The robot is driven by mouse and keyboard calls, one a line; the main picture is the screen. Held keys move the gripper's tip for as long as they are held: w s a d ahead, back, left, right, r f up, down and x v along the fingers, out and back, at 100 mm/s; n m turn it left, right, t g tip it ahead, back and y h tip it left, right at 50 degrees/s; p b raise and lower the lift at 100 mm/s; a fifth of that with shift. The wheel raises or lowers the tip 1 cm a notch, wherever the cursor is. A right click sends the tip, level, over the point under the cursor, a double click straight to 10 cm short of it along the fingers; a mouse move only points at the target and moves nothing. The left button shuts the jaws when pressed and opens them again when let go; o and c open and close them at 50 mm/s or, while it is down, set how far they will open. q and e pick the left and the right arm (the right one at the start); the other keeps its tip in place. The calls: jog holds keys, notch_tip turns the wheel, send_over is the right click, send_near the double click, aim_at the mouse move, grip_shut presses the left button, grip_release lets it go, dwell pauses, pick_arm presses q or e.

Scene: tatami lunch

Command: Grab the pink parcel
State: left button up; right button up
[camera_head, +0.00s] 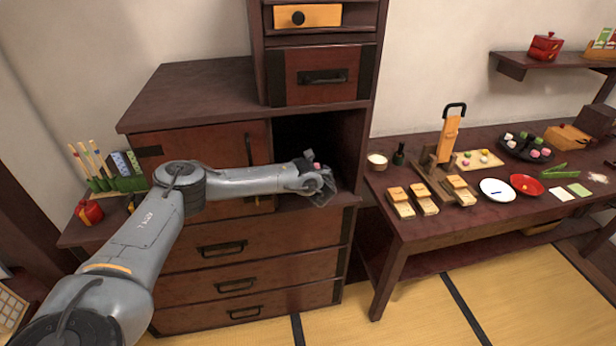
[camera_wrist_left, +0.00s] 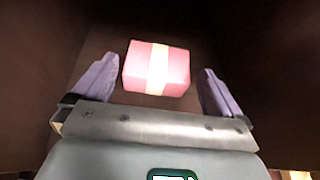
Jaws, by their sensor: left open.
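The pink parcel (camera_wrist_left: 176,71) has a pale cream band around it and lies in a dark wooden compartment in the left wrist view. My left gripper (camera_wrist_left: 155,88) is open, with one purple-grey finger on each side of the parcel and a gap to both. In the head view my left gripper (camera_head: 322,180) reaches into the open compartment (camera_head: 297,128) of the cabinet. Only a small pink bit of the parcel (camera_head: 317,166) shows there, behind the gripper. My right gripper is not in view.
The cabinet (camera_head: 215,249) has the compartment's walls close around my left gripper. A low table (camera_head: 440,237) with several dishes and wooden blocks stands to the right. A red box (camera_head: 89,212) sits on a shelf at the left.

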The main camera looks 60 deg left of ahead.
pick_arm(q)
jog(key=shift+w+a+f+b, duration=0.2)
jog(key=shift+a+f+b, duration=0.2)
jog(key=b+x, duration=0.1)
jog(key=x, duration=0.2)
jog(key=shift+f+b, duration=0.25)
jog(key=shift+b, duration=0.1)
jog(key=shift+w+a, duration=0.15)
jog(key=shift+a, duration=0.3)
jog(key=shift+c, duration=0.3)
jog(key=c, duration=0.7)
jog(key=shift+r, duration=0.1)
